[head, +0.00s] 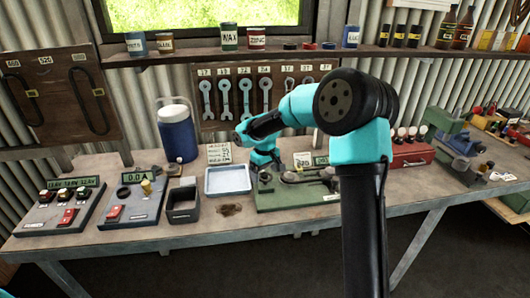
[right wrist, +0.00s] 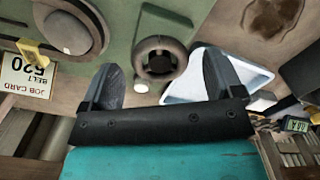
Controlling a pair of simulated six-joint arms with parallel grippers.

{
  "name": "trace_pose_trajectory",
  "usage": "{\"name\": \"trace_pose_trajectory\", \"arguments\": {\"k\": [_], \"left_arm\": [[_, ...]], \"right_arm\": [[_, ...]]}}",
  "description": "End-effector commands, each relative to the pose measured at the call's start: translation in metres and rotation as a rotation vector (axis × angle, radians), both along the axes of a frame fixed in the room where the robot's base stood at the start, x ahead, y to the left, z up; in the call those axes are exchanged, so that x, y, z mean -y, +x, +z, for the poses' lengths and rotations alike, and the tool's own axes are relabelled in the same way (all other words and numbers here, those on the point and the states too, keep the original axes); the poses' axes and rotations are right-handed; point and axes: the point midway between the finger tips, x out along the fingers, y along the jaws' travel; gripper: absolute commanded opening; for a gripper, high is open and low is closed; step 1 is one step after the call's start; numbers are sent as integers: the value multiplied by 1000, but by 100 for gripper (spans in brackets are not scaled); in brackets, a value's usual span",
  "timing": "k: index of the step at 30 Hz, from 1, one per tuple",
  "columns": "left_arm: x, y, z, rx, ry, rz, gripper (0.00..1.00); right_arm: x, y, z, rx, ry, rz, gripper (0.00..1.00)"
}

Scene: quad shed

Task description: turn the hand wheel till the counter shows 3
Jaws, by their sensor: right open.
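The green bench machine (head: 300,196) stands at the middle of the bench and fills much of the right wrist view (right wrist: 115,20). A dark ring-shaped wheel (right wrist: 182,58) with a hub shows there between my fingers. My right gripper (right wrist: 160,75) is open, with one finger on each side of the wheel; I cannot tell whether they touch it. In the head view the right gripper (head: 265,164) points down at the machine's left end and hides the wheel. A small green-lit counter (head: 321,160) stands behind the machine; its digits are too small to read. The left gripper is out of view.
A pale blue-white tray (head: 228,193) and a dark open box (head: 184,217) stand left of the machine. A blue jug (head: 178,140) is behind them. Meter boxes (head: 130,205) fill the left. A red case (head: 410,155) stands at right.

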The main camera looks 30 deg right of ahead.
Motion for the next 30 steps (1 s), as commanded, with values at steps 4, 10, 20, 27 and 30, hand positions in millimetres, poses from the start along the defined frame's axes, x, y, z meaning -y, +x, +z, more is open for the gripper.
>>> {"name": "trace_pose_trajectory", "arguments": {"k": [4,10,20,27,30], "left_arm": [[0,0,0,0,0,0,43],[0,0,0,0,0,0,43],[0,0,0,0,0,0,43],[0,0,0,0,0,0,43],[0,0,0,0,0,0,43]], "right_arm": [[0,1,18,4,0,-1,86],[0,1,54,6,0,1,86],[0,0,118,5,1,1,86],[-1,1,156,3,0,0,86],[0,0,165,2,1,0,86]]}}
